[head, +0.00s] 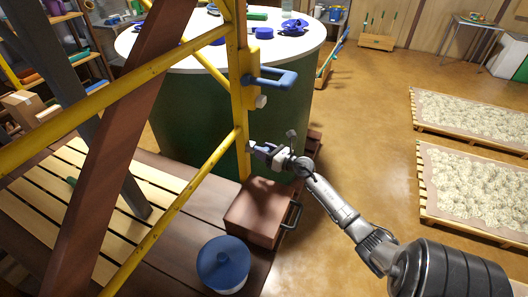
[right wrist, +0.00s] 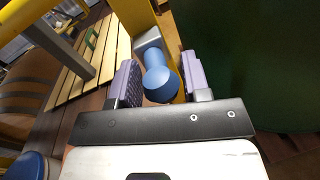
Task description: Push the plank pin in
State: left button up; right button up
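The pin shows in the right wrist view as a rounded blue knob (right wrist: 160,84) on a grey metal mount (right wrist: 148,42) fixed to the yellow post (right wrist: 140,15). My right gripper (right wrist: 161,78) has its two purple finger pads apart, one on each side of the knob. A narrow gap shows at least on the left side of the knob; contact on the right is unclear. In the head view my right gripper (head: 258,148) reaches the yellow post (head: 241,120) low down and hides the knob. My left gripper is not in view.
A blue handle (head: 272,77) sticks out from the post above my gripper. A brown box (head: 258,212) with a dark handle and a blue-lidded pot (head: 222,265) stand below on the planks. The round green vat (head: 285,125) is behind. Open floor lies to the right.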

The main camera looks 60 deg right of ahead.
jog(key=shift+o, duration=1.4)
jog(key=shift+r, duration=0.1)
jog(key=shift+s, duration=0.25)
jog(key=s+a, duration=0.1)
jog(key=s, duration=1.2)
jog(key=shift+s+a, duration=0.15)
jog(key=shift+a, duration=0.1)
